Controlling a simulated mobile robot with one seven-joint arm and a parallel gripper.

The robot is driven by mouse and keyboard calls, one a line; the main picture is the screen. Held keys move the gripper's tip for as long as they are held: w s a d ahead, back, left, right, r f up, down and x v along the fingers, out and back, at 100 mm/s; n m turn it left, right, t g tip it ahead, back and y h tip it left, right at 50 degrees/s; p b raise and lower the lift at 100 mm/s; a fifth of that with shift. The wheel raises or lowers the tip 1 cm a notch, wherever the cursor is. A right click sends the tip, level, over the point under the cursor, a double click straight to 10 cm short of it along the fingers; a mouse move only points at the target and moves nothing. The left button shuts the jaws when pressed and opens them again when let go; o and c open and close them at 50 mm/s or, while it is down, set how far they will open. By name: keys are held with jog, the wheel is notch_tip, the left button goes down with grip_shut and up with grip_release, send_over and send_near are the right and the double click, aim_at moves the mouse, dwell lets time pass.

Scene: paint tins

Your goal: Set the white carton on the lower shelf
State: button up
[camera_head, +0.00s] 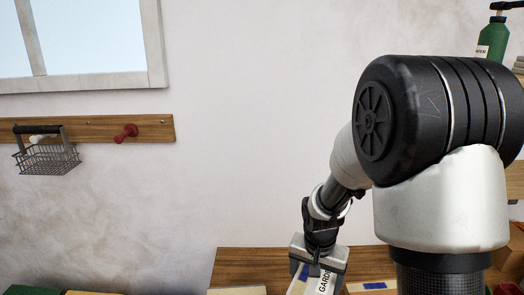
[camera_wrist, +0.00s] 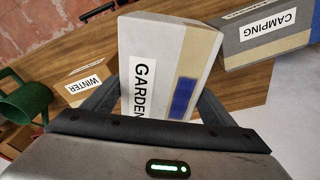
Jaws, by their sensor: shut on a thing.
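The white carton (camera_wrist: 152,60), with a GARDEN label, a tan band and a blue patch, is between the fingers of my gripper (camera_wrist: 160,92) in the wrist view. My gripper is shut on it. In the head view the carton (camera_head: 325,284) shows at the bottom edge, tilted, under my gripper (camera_head: 319,262), above or near a wooden top. I cannot tell whether it touches that top. Wooden shelving (camera_head: 515,180) shows in part at the right edge, mostly hidden by my arm. I cannot tell which board is the lower shelf.
A wooden top (camera_head: 255,262) lies below. A grey CAMPING box (camera_wrist: 265,35) is right of the carton, a WINTER box (camera_wrist: 88,80) left, beside a green can (camera_wrist: 22,100). A wire basket (camera_head: 47,157) hangs on a wall rail. A green bottle (camera_head: 493,38) stands upper right.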

jog(key=n, duration=0.3)
jog(key=s+r+n+p, duration=0.1)
jog(key=n, duration=0.1)
jog(key=shift+d+r+y, duration=0.1)
jog(key=shift+d+y, duration=0.05)
jog(key=shift+y, duration=0.25)
jog(key=shift+d, duration=0.1)
